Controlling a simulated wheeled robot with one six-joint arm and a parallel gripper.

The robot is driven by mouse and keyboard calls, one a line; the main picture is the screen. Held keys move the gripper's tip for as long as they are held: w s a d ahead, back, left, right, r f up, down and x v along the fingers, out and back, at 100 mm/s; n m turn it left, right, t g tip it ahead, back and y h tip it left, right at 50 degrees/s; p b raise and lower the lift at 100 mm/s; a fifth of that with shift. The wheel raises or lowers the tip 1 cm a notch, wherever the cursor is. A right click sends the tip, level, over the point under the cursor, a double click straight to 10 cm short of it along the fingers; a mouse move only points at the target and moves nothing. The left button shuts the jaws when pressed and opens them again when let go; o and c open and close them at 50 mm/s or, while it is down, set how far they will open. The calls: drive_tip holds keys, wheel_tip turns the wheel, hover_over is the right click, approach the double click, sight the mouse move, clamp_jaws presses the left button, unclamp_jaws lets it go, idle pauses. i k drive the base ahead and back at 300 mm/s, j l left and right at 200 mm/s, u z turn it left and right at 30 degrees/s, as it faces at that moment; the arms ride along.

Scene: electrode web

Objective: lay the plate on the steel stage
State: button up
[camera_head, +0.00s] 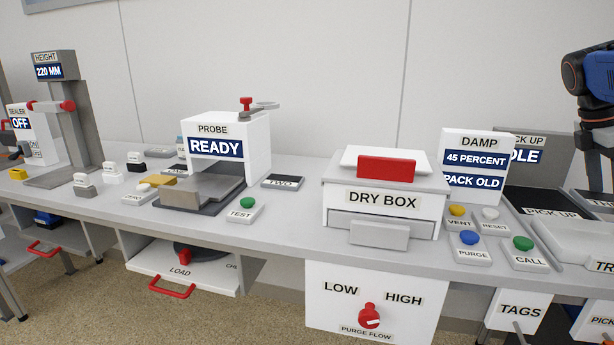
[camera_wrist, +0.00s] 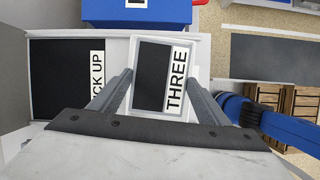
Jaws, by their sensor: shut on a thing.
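A dark plate with a white label reading THREE (camera_wrist: 152,78) lies between my fingers in the wrist view, with a pale rim around it. My gripper (camera_wrist: 165,88) is shut on this plate, one finger at each side. In the head view my arm comes in at the far right edge, and my fingertips are not clearly seen there. The grey steel stage (camera_head: 208,184) sits at the front of the white PROBE box (camera_head: 228,146), left of centre and far from my gripper. The stage's top looks bare; its back is under the box.
A dark PICK UP pad (camera_head: 545,200) is at the right. The DRY BOX (camera_head: 384,200) with a red handle and the DAMP display (camera_head: 472,165) stand between my arm and the stage. A TWO plate (camera_head: 283,181) and TEST button (camera_head: 245,208) lie beside the stage.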

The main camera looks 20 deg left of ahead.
sight(205, 184)
drive_tip(key=k+j+u, duration=0.2)
drive_tip(key=k, duration=0.45)
drive_tip(key=l+u, duration=0.1)
drive_tip(key=u, duration=1.4)
drive_tip(key=i+l+u, duration=0.1)
drive_tip(key=l+u, duration=0.15)
drive_tip(key=l, duration=0.15)
drive_tip(key=i+l+u, duration=0.2)
drive_tip(key=l, duration=0.25)
drive_tip(key=l+u, duration=0.25)
drive_tip(key=l, duration=0.2)
